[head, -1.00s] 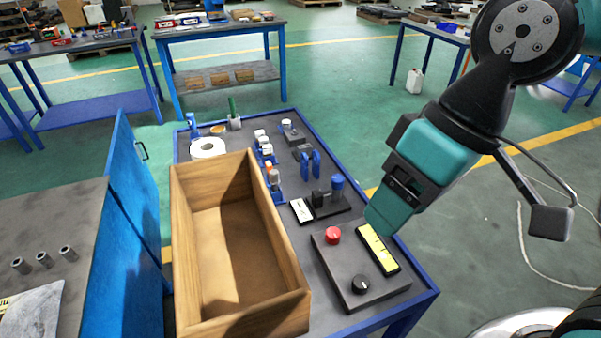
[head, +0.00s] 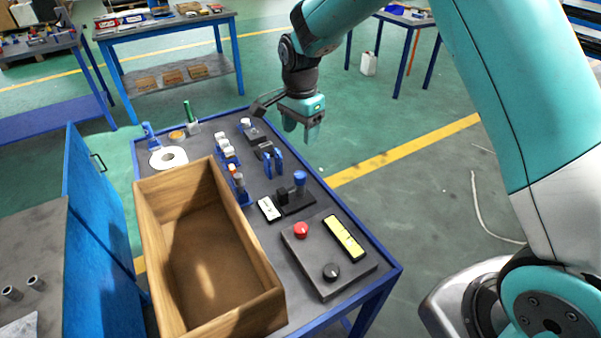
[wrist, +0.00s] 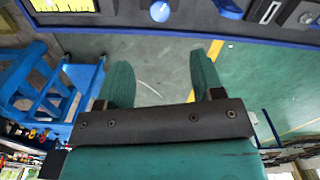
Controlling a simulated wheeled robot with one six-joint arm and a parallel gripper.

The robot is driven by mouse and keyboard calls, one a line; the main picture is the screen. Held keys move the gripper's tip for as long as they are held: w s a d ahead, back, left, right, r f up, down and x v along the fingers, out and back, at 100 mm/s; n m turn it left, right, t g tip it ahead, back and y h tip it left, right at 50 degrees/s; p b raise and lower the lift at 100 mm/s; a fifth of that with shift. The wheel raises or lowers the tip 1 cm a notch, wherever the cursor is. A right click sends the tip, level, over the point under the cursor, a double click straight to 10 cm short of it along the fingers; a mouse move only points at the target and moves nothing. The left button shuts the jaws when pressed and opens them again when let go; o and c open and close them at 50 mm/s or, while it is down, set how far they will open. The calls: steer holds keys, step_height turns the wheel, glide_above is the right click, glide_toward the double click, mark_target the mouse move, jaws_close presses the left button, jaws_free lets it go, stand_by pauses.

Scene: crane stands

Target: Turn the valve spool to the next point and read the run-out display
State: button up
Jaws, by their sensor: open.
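My gripper (head: 303,128) hangs past the far right edge of the blue-rimmed bench (head: 375,290), fingers downward. In the wrist view its two fingers (wrist: 163,82) stand apart with only floor between them. A pair of blue upright supports (head: 272,161) stands on the bench, left of and nearer than the gripper. Nearer still is a black base with a blue-topped post (head: 299,180) and a small white panel (head: 268,208) beside it. I cannot clearly make out the valve spool. I cannot tell which panel is the run-out display; no reading is legible.
A dark box with a red button (head: 301,230), black knob (head: 331,271) and yellow panel (head: 343,238) sits at the near right. A wooden crate (head: 265,270) fills the left side.

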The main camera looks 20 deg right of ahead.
mark_target(300, 174)
step_height(300, 174, down, 14)
steer(key=shift+f+p, duration=0.2)
steer(key=shift+p, duration=0.8)
steer(key=c, duration=0.9)
